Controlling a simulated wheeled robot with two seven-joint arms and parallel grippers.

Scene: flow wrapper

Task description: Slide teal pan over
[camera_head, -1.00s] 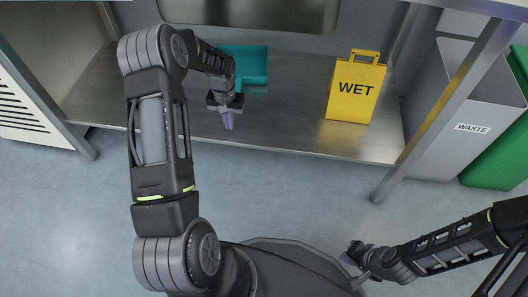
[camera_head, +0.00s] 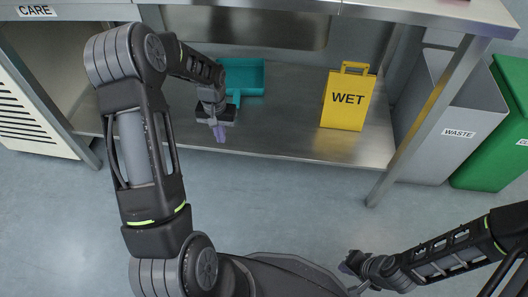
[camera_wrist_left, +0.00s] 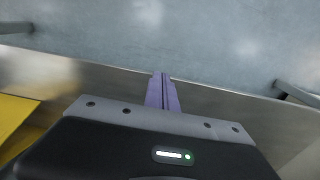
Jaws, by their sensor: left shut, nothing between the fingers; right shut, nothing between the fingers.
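The teal pan (camera_head: 246,76) lies on the metal lower shelf (camera_head: 285,137), behind and to the right of my left gripper. Its left part is hidden by my left arm. My left gripper (camera_head: 220,134) is shut and empty, near the shelf's front edge, with its purple fingers pointing toward the floor. In the left wrist view its fingers (camera_wrist_left: 162,92) are together over the shelf edge; the pan is not seen there. My right gripper (camera_head: 346,264) is shut and low at the bottom of the head view, away from the shelf.
A yellow WET sign (camera_head: 347,98) stands on the shelf to the right of the pan. A table leg (camera_head: 424,122) bounds the shelf's right end. A grey WASTE bin (camera_head: 452,135) and a green bin (camera_head: 490,150) stand beyond it. The floor in front is clear.

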